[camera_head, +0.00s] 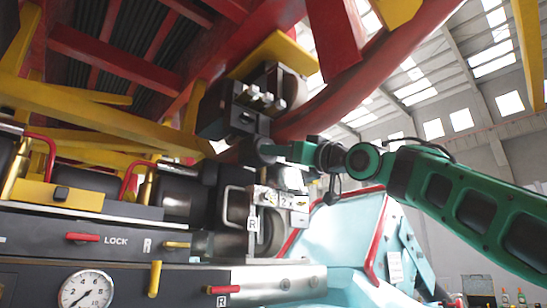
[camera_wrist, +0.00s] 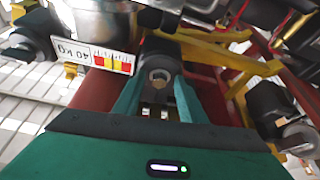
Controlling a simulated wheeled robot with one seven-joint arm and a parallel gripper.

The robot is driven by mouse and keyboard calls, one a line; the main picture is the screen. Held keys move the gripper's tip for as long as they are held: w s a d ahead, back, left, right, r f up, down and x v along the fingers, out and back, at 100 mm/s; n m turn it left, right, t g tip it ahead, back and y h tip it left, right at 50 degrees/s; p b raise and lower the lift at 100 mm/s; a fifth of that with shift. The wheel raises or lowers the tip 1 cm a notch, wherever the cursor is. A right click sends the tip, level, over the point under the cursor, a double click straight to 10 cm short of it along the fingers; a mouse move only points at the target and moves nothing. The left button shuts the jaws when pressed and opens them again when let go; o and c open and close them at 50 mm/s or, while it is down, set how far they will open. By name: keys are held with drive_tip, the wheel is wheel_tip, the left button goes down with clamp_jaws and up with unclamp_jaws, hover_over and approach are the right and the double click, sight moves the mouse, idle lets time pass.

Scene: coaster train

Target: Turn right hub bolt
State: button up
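A dark round hub with a grey hex bolt (camera_wrist: 158,77) in its middle shows in the wrist view, facing the camera. My green gripper (camera_wrist: 158,82) has its two fingers apart, one on each side of the hub, with the bolt between them. Whether the fingers touch the hub is not clear. In the head view, my gripper (camera_head: 283,150) reaches in from the right, its tips close against the round dark hub (camera_head: 264,150) below a black block. The bolt itself is hidden there.
A white plate marked R (camera_head: 253,224) sits just below my gripper. A black block with light studs (camera_head: 258,96) is above. Red rail (camera_head: 385,72) and yellow beams (camera_head: 90,125) frame the space.

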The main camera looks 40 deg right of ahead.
drive_tip(key=shift+c, duration=0.5)
clamp_jaws()
drive_tip(key=shift+a+m, duration=0.1)
drive_tip(key=shift+m, duration=0.5)
drive_tip(key=m+g+h, duration=0.1)
drive_tip(key=m+g, duration=0.1)
drive_tip(key=m, duration=0.8)
drive_tip(key=r+m+g+h, duration=0.1)
drive_tip(key=m+g+h, duration=0.1)
drive_tip(key=m, duration=0.9)
drive_tip(key=a+r+m+g+h, duration=0.1)
drive_tip(key=m+g, duration=0.3)
drive_tip(key=m, duration=0.6)
drive_tip(key=shift+r+m+h, duration=0.2)
drive_tip(key=shift+m+h, duration=0.1)
drive_tip(key=shift+h, duration=0.3)
